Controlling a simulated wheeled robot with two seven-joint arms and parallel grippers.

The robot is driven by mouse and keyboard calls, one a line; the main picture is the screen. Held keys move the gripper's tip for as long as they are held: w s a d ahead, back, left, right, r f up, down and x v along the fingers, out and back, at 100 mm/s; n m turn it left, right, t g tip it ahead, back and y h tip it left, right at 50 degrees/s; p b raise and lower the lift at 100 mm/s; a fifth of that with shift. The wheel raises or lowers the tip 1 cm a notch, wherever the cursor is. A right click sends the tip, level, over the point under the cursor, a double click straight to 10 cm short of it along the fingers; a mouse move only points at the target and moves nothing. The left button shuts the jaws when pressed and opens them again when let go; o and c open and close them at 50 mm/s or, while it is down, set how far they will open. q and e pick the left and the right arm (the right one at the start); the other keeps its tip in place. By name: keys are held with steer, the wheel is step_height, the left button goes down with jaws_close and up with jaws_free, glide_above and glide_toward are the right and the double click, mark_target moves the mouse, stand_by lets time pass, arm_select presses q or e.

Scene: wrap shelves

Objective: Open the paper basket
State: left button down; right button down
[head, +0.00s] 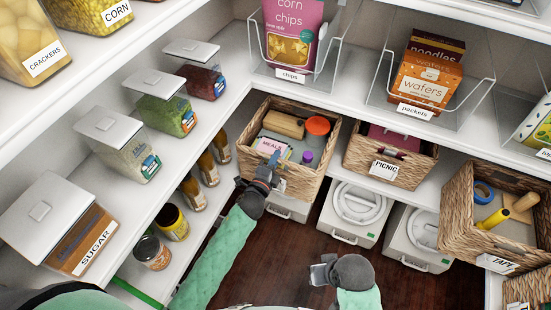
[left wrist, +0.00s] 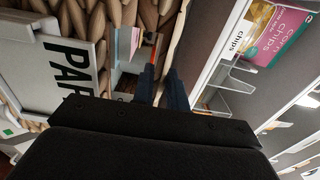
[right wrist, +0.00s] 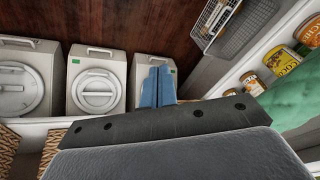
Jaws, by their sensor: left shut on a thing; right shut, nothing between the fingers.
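The paper basket (head: 307,186) is a woven wicker basket on the lower shelf near the corner. It holds a wooden box, a book marked MEALS, an orange-lidded jar and a purple-capped item. My left gripper (head: 270,163) reaches its front rim and is shut on it. In the left wrist view the fingers (left wrist: 166,88) close beside the wicker and a white label plate (left wrist: 62,70) with the letters PAP or PAR partly showing; the exact grip is hard to see. My right gripper (head: 322,271) is shut and empty above the floor; its fingers show in the right wrist view (right wrist: 158,86).
A PICNIC basket (head: 420,172) stands to the right, and a TAPE basket (head: 462,205) juts out further right. White lidded bins (head: 350,212) stand below. Jars (head: 172,222) line the left shelf. The dark wooden floor (head: 265,250) in the middle is clear.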

arm_select(q)
steer(key=c, duration=1.4)
jaws_free()
arm_select(e)
steer(key=shift+w+r, duration=0.15)
steer(key=shift+w, duration=0.15)
